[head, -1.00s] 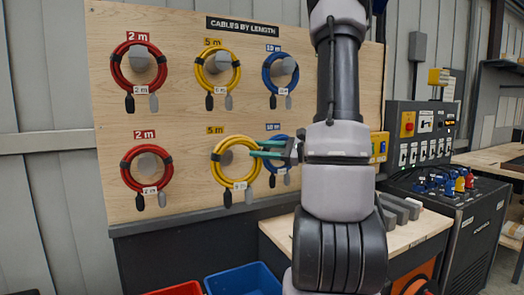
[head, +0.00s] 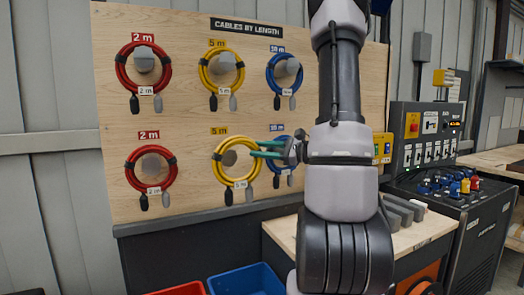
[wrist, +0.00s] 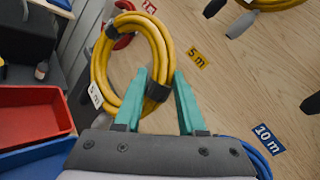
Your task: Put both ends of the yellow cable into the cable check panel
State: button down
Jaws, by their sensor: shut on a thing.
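The lower yellow cable (head: 221,174) is a coil with black straps and a "5 m" tag, in front of a grey peg (head: 229,158) on the wooden board. My gripper (head: 252,149) reaches it from the right, its green fingers shut on the coil's right side. In the wrist view the fingers (wrist: 160,82) stand either side of a black strap on the yellow coil (wrist: 157,42). The cable's end plugs hang below the coil in the head view. The likely check panel (head: 430,132), a dark console with switches and a lit display, stands at right; its sockets are hard to make out.
Another yellow coil (head: 204,77) hangs above, red coils (head: 168,159) at left, blue ones (head: 269,77) at right. Blue (head: 243,282) and red bins sit below. A bench (head: 284,238) holds grey blocks. A dark cabinet (head: 478,222) carries coloured connectors.

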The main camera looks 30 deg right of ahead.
jog(key=shift+w+f, duration=0.1)
jog(key=shift+w, duration=2.85)
jog(key=shift+w+f, duration=0.2)
jog(key=shift+w, duration=1.8)
jog(key=shift+w+f, duration=0.15)
jog(key=shift+w, duration=1.95)
